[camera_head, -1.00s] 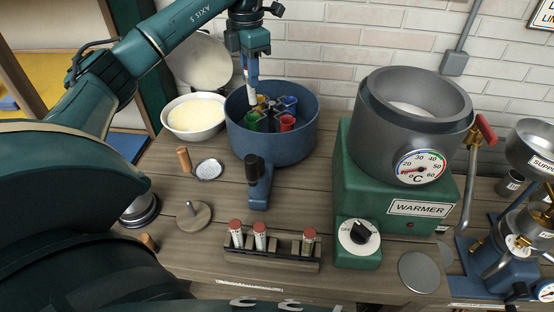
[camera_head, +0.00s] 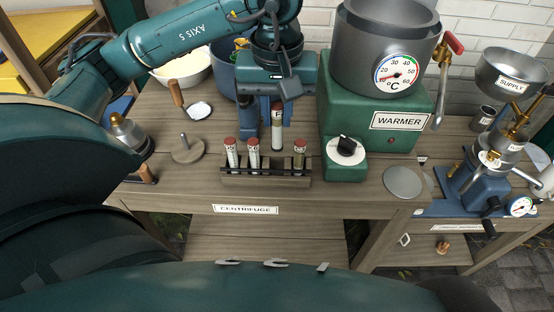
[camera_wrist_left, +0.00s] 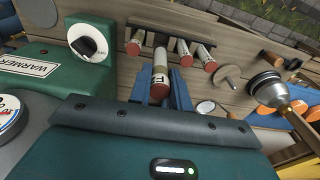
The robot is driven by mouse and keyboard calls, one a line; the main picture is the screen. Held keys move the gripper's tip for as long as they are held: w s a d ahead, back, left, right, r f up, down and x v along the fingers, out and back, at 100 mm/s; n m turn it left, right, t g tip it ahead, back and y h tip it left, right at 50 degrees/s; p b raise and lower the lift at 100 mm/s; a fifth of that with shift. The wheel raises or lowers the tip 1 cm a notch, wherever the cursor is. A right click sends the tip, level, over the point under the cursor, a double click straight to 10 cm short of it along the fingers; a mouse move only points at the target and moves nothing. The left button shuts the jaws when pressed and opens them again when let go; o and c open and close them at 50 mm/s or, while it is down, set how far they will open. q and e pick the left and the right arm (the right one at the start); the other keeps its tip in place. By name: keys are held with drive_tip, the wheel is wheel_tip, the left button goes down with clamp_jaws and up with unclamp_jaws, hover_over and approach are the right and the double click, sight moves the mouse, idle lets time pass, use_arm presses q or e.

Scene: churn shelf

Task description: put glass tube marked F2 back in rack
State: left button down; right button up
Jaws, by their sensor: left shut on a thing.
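My left gripper (camera_head: 277,106) is shut on a glass tube (camera_head: 277,128) whose label begins with F; the rest of the mark is unclear. The tube hangs upright just above the dark rack (camera_head: 240,180), over the gap between the middle and right tubes. The rack holds three red-capped tubes, at left (camera_head: 231,155), middle (camera_head: 253,157) and right (camera_head: 299,158). In the left wrist view the held tube (camera_wrist_left: 159,70) shows its red cap between the fingers (camera_wrist_left: 163,93), near the rack (camera_wrist_left: 165,28). My right gripper is not in view.
The green warmer (camera_head: 375,130) with its dial stands right of the rack. A blue pot (camera_head: 222,68) is mostly hidden behind my arm, beside a white bowl (camera_head: 185,70). A wooden disc with a peg (camera_head: 188,152) lies left of the rack. The table edge is in front.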

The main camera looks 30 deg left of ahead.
sight(277, 147)
use_arm(q)
wheel_tip(277, 147, down, 4)
drive_tip(key=shift+a+f, duration=0.1)
drive_tip(key=shift+f, duration=0.05)
wheel_tip(277, 147, down, 4)
drive_tip(key=shift+f, duration=0.1)
drive_tip(key=c, duration=1.8)
unclamp_jaws()
drive_tip(key=shift+f, duration=0.15)
drive_tip(key=shift+o, duration=1.1)
